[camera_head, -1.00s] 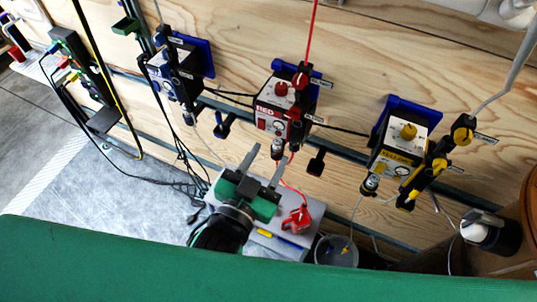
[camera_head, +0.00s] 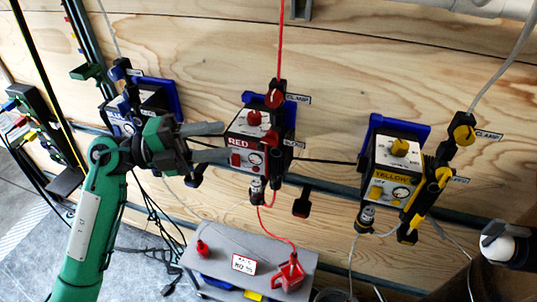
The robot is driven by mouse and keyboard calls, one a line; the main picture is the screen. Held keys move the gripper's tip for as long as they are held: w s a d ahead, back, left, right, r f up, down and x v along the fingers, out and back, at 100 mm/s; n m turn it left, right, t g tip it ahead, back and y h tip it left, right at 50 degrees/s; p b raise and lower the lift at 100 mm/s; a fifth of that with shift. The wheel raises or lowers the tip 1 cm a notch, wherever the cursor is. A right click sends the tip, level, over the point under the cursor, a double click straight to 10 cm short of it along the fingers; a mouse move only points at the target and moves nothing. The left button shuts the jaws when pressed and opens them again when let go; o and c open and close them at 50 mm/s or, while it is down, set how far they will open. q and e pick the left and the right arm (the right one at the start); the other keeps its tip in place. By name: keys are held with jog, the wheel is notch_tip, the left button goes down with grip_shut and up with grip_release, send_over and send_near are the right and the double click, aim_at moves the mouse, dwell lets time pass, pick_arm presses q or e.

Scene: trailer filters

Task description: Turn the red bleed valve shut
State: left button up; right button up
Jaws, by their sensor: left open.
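The red filter unit (camera_head: 240,157), a dark box with a "RED" label, hangs on the plywood wall near the middle. It has a red knob (camera_head: 254,117) on top and a red clamp (camera_head: 274,97) above right. The bleed valve sits by the small label (camera_head: 294,144) on the unit's right side; its handle angle is too small to tell. My left gripper (camera_head: 224,142) is open and empty. Its two fingers point right, with the tips close to the unit's left side; I cannot tell if they touch.
The blue unit (camera_head: 150,98) is partly behind my gripper. The yellow unit (camera_head: 388,165) hangs to the right. Hoses and cables hang between.

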pick_arm(q)
jog(key=w+a+f+y, duration=0.1)
jog(key=w+a+y, duration=0.1)
jog(key=a+y, duration=0.1)
jog(key=p, duration=0.1)
send_near(270, 139)
jog(key=d, duration=0.5)
jog(key=d+f+p, duration=0.1)
jog(key=d, duration=0.3)
jog(key=shift+w+d+f+p, duration=0.2)
jog(key=shift+w+f+p, duration=0.1)
jog(key=shift+f+p, duration=0.1)
jog(key=shift+d, duration=0.25)
pick_arm(e)
jog(key=shift+s+a+r, duration=0.15)
jog(key=shift+s+r, duration=0.5)
jog(key=shift+s, duration=0.25)
pick_arm(q)
jog(key=shift+c, duration=0.6)
jog(key=c, duration=0.8)
pick_arm(e)
jog(key=shift+s+d, duration=0.15)
jog(key=shift+d, duration=0.2)
jog(key=shift+r, duration=0.15)
